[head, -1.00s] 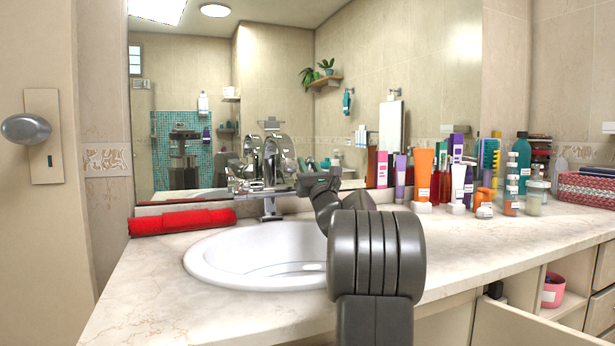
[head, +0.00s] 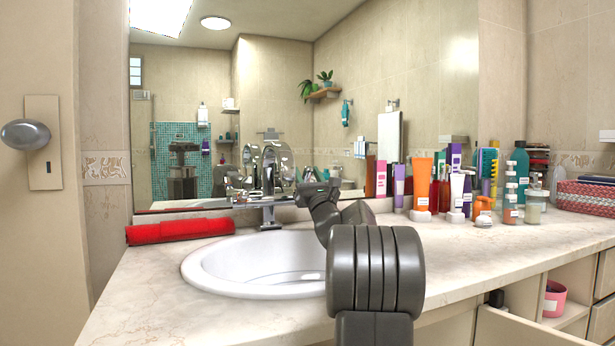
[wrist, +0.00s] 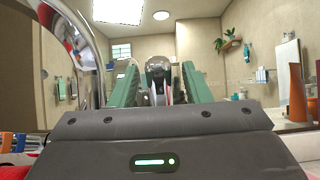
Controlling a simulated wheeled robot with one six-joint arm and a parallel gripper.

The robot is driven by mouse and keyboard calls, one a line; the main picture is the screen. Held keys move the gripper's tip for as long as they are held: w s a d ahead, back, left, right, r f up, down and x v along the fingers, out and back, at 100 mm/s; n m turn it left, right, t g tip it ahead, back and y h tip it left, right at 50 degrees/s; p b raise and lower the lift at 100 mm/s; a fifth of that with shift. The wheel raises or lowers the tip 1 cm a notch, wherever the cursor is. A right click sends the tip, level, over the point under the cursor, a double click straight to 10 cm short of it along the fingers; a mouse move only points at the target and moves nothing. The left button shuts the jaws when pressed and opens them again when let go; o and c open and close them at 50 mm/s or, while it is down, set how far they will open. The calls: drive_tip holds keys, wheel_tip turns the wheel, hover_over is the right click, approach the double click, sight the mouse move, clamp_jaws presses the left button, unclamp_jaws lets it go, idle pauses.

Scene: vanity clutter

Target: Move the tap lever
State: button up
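The chrome tap (head: 270,212) stands behind the white basin (head: 225,268), in front of the mirror. Its curved spout shows large at the left of the wrist view (wrist: 92,40). My gripper (head: 308,188) is at the tap's right side in the head view. In the wrist view its two green fingers (wrist: 158,82) are apart. A rounded chrome piece (wrist: 158,68), seemingly the tap lever, shows between them. I cannot tell whether the fingers touch it. The lever is hard to make out in the head view among chrome parts and reflections.
A rolled red towel (head: 180,231) lies left of the basin. Tubes and bottles, with an orange tube (head: 422,184) among them, crowd the counter at the right. A pink woven box (head: 585,197) stands at the far right. The front counter (head: 480,262) is clear.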

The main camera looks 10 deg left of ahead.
drive_tip(key=shift+r, duration=0.1)
wheel_tip(320, 180, up, 10)
drive_tip(key=p, duration=0.4)
drive_tip(key=shift+p, duration=0.4)
wheel_tip(320, 180, down, 10)
drive_tip(key=b, duration=0.5)
drive_tip(key=shift+f, duration=0.2)
drive_tip(key=shift+r+p, duration=0.25)
drive_tip(key=shift+p, duration=0.1)
drive_tip(key=shift+f+b, duration=0.25)
drive_tip(key=shift+b, duration=0.05)
